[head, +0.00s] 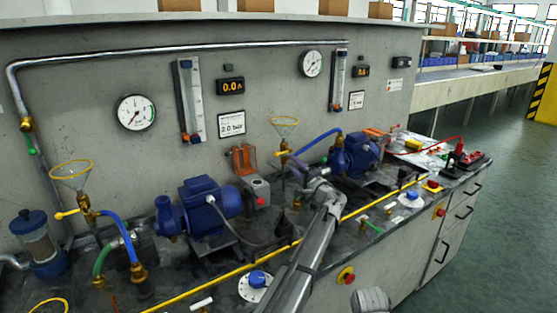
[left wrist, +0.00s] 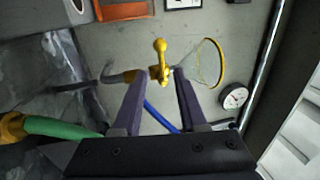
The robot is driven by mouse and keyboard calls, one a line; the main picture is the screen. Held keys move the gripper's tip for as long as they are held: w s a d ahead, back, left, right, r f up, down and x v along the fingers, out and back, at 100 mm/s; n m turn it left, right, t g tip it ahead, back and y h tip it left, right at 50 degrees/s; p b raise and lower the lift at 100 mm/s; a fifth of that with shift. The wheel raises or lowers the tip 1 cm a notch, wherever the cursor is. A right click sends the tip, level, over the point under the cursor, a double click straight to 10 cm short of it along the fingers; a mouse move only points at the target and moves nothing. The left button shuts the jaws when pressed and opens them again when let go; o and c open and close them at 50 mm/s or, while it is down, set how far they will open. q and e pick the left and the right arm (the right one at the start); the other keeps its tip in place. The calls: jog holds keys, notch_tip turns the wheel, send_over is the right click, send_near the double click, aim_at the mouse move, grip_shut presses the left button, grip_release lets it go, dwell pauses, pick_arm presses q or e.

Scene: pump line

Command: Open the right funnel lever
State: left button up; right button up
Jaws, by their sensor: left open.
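The right funnel (head: 285,121) has a yellow rim and stands above its brass valve near the grey back panel. Its yellow lever (head: 283,153) sticks out to the left below the funnel. In the left wrist view the yellow lever (left wrist: 160,47) rises from the valve just beyond the fingertips, with the funnel rim (left wrist: 219,64) to its right. My left gripper (head: 307,178) is just right of and below the valve in the head view. It also shows in the left wrist view (left wrist: 162,77), with its fingers apart. I cannot tell whether they touch the valve.
A blue hose (head: 318,142) runs from the valve toward the right pump (head: 355,155). The left pump (head: 208,205) and left funnel (head: 72,175) stand farther left. An orange-framed part (head: 243,158) is left of the lever. A yellow pipe (head: 215,280) runs along the bench front.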

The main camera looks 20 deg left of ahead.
aim_at(282, 153)
pick_arm(q)
jog(key=p+x, duration=0.1)
jog(key=x, duration=0.7)
jog(key=shift+d+p, duration=0.1)
jog(key=shift+p, duration=0.2)
grip_shut()
dwell(1.2)
